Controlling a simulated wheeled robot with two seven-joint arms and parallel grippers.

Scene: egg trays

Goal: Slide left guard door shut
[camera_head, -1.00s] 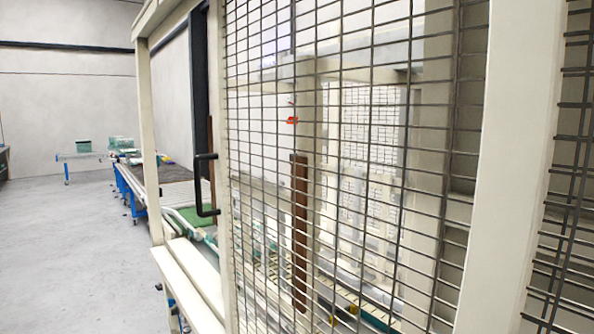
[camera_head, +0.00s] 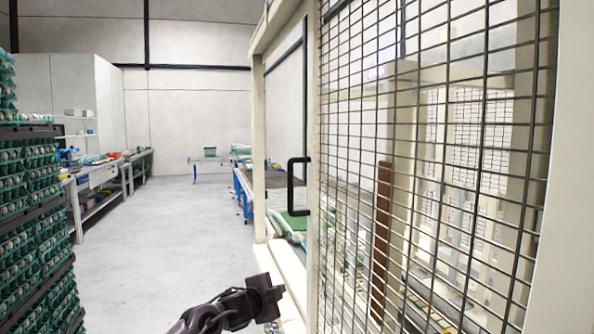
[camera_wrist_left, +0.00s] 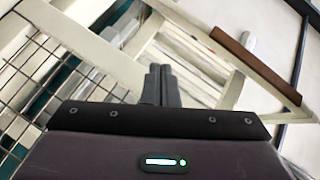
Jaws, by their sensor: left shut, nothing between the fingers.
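The left guard door is a wire mesh panel (camera_head: 425,150) in a cream frame, with a black bar handle (camera_head: 292,186) on its left upright. A gap shows between that upright and the cream post (camera_head: 259,150) to its left, so the door stands partly open. My left gripper (camera_head: 277,294) is low in the head view, below and left of the handle and apart from it. In the left wrist view its fingers (camera_wrist_left: 160,84) are together and empty, with cream frame bars and mesh beyond them. My right gripper is out of view.
Tall stacks of green egg trays (camera_head: 30,200) stand at the far left. Workbenches (camera_head: 100,180) line the left wall. The grey floor (camera_head: 165,240) between is clear. A conveyor with a green mat (camera_head: 297,220) shows through the gap.

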